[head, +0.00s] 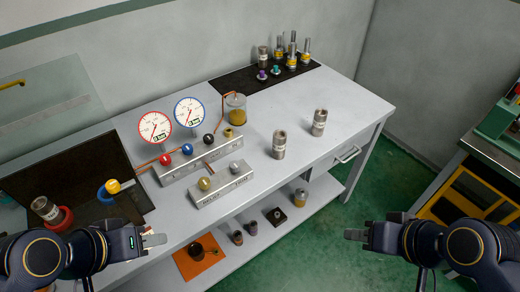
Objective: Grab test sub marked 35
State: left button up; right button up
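Two grey metal cylindrical subs stand upright on the light grey bench, one near the middle (279,146) and one further right (319,122). Another metal cylinder (45,209) sits tilted by a red ring at the far left. A further metal cylinder (262,58) stands on the dark mat at the back. Markings on them are too small to read, so I cannot tell which bears 35. My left gripper (154,240) is in front of the bench's left part, and my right gripper (355,235) is beyond its right front edge. Neither touches a sub; their finger gaps cannot be made out.
Two gauges (155,127) (189,112) and a silver block with coloured knobs (188,160) stand left of the subs. A smaller block (222,184) is in front. Several fittings stand on the back mat (235,82). A lower shelf (260,240) holds small parts.

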aim_at(280, 135)
jog(key=l+u, duration=0.1)
jog(key=u, duration=0.3)
jog(key=i+l+u, duration=0.1)
jog(key=u, duration=0.3)
jog(key=l+u, duration=0.2)
jog(key=u, duration=0.2)
jog(key=l+u, duration=0.15)
jog(key=u, duration=0.3)
jog(key=l+u, duration=0.2)
jog(key=l, duration=0.35)
jog(key=k+l+u, duration=0.15)
jog(key=l, duration=0.4)
jog(key=k+l+u, duration=0.2)
jog(key=l, duration=0.4)
jog(key=i, duration=0.1)
